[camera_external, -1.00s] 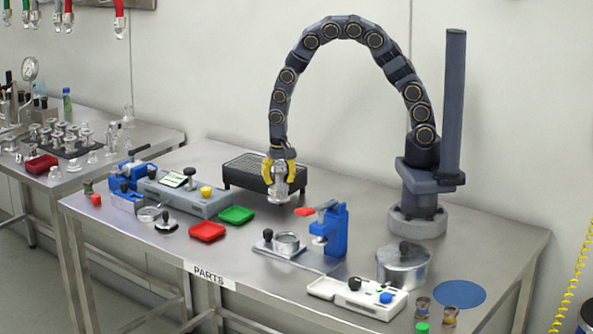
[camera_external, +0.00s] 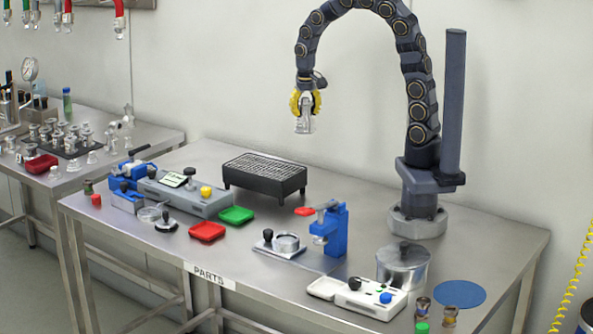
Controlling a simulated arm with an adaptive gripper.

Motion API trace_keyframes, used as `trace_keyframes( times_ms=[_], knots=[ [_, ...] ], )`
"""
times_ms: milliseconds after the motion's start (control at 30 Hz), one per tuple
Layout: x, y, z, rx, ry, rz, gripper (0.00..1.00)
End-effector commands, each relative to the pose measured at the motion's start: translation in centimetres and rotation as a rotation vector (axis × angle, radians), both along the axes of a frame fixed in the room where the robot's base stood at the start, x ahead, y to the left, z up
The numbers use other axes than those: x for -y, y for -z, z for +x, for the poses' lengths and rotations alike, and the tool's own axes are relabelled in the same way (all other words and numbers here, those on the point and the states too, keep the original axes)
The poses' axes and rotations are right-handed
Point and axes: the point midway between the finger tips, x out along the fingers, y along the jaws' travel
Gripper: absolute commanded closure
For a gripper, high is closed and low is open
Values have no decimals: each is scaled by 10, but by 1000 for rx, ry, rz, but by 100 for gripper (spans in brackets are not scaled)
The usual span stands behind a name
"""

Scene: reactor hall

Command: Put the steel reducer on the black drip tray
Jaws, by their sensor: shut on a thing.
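The steel reducer (camera_external: 304,124) is a shiny metal piece hanging below my gripper (camera_external: 304,106). My gripper has yellow fingers, points down and is shut on the reducer, high above the table and clear of everything. The black drip tray (camera_external: 265,190) is a dark box with a grated top, standing on the table below and to the left of my gripper. Its grate looks empty. The upper part of the reducer is hidden between the fingers.
A blue press with a red lever (camera_external: 329,229) stands in front, right of the tray. A green dish (camera_external: 236,215) and red dish (camera_external: 207,231) lie front left of it. A lidded pot (camera_external: 403,266) stands at right. Table is free between tray and my base.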

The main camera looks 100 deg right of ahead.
Motion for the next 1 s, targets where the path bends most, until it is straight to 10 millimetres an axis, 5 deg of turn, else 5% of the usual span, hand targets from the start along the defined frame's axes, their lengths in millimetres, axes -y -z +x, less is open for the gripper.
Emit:
trace_keyframes(
  times_ms=[467,600,1000],
  knots=[
    [56,42,70,0,0,2,92],
    [68,67,84,-1,0,1,92],
    [83,96,104,0,0,0,92]
  ],
)
